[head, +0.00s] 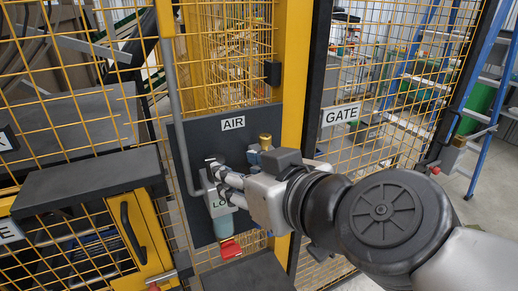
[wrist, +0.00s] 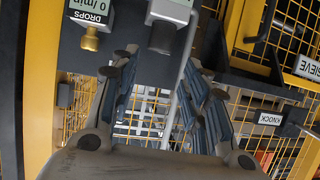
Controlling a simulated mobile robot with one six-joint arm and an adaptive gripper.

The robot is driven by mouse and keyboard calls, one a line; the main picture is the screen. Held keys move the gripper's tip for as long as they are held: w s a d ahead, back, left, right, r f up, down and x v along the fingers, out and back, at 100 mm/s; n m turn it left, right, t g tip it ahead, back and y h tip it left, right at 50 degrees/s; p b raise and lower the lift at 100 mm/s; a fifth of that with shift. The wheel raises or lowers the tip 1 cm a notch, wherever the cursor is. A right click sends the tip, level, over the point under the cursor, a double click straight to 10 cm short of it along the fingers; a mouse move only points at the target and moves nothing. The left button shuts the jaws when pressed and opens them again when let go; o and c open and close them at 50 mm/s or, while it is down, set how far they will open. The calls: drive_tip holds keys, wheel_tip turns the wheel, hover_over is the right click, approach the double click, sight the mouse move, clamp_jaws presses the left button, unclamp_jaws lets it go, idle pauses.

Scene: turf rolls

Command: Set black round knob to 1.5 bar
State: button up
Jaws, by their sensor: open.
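The AIR panel (head: 190,145) is a dark plate on the yellow fence. A small dark part, which looks like the black round knob (head: 213,159), shows above a grey unit (head: 207,190) with a partly covered label. My gripper (head: 217,173) is close in front of it and hides part of it. I cannot read a pressure value or tell whether the fingers touch the knob. In the wrist view my gripper (wrist: 158,75) is spread open with nothing seen held between its fingers. A dark block (wrist: 163,38) lies just beyond; I cannot tell whether it is the knob.
A brass fitting (head: 265,139) stands right of my gripper; it also shows in the wrist view (wrist: 90,40) beside a DROPS label. A bluish bowl (head: 224,226) and a red part (head: 230,249) hang below. A grey pipe (head: 176,105) runs down left. A GATE sign (head: 341,114) is right.

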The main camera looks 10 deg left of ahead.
drive_tip(key=shift+o, duration=0.3)
drive_tip(key=shift+d, duration=0.1)
drive_tip(key=shift+o, duration=1.2)
drive_tip(key=d+g+p, duration=0.1)
drive_tip(key=w+d+f+n+g+p, duration=0.1)
drive_tip(key=p, duration=0.1)
drive_tip(key=d+f+g+p, duration=0.1)
drive_tip(key=shift+w+n, duration=0.35)
drive_tip(key=shift+n, duration=0.05)
drive_tip(key=n+g+y+p, duration=0.3)
drive_tip(key=n+y+p, duration=0.1)
drive_tip(key=p, duration=0.2)
approach(222, 161)
drive_tip(key=b+x, duration=0.2)
drive_tip(key=x, duration=0.8)
drive_tip(key=shift+c, duration=0.6)
drive_tip(key=c, duration=0.9)
